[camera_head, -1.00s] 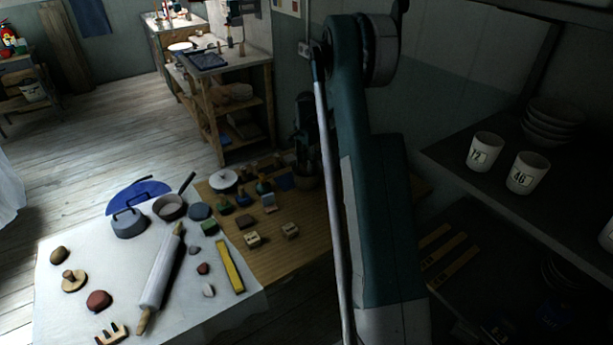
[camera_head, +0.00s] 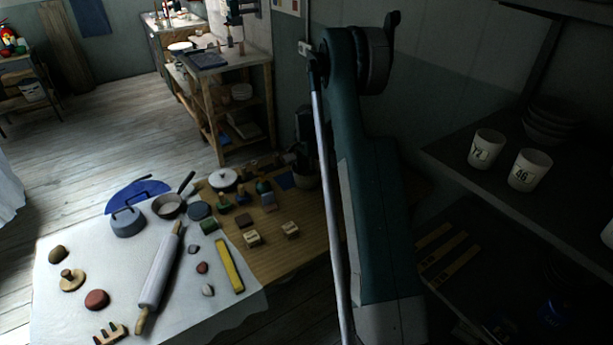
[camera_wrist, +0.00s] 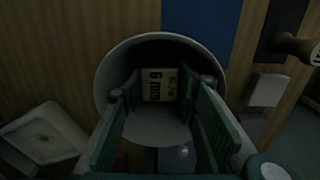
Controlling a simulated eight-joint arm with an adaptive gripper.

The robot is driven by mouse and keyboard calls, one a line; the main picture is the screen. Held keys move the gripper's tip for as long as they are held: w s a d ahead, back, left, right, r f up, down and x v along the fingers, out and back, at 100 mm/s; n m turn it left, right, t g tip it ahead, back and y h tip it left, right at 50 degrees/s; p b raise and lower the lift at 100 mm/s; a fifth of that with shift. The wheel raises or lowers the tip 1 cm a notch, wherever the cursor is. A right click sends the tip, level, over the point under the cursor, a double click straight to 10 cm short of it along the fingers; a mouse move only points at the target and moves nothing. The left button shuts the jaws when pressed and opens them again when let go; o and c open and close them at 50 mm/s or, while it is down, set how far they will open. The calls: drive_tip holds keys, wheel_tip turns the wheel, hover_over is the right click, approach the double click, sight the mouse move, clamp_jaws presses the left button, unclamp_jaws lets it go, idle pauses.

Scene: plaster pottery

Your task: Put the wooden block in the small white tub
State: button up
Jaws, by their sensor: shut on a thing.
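My gripper (camera_wrist: 162,92) has green fingers and is shut on a pale wooden block (camera_wrist: 158,84) with dark printed marks on its face. In the wrist view the round tub (camera_wrist: 112,66), pale-rimmed and dark inside, lies around the block and fingertips. The block shows within the tub's opening; how deep it sits cannot be told. In the head view the tub (camera_head: 304,178) stands at the wooden board's far right, partly behind my arm. My gripper and the held block cannot be made out clearly there.
Two pale marked blocks (camera_head: 252,238) and several small tools stand on the wooden board (camera_head: 285,262). A white-covered table (camera_head: 100,255) with a rolling pin (camera_head: 160,275) is at left. A shelf with white cups (camera_head: 486,148) is at right.

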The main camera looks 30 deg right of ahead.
sight(306, 173)
drive_tip(key=shift+f, duration=0.2)
drive_tip(key=shift+f, duration=0.2)
drive_tip(key=o, duration=0.6)
drive_tip(key=shift+r, duration=0.15)
wheel_tip(306, 173, up, 12)
drive_tip(key=shift+r+p, duration=0.1)
drive_tip(key=shift+p, duration=0.75)
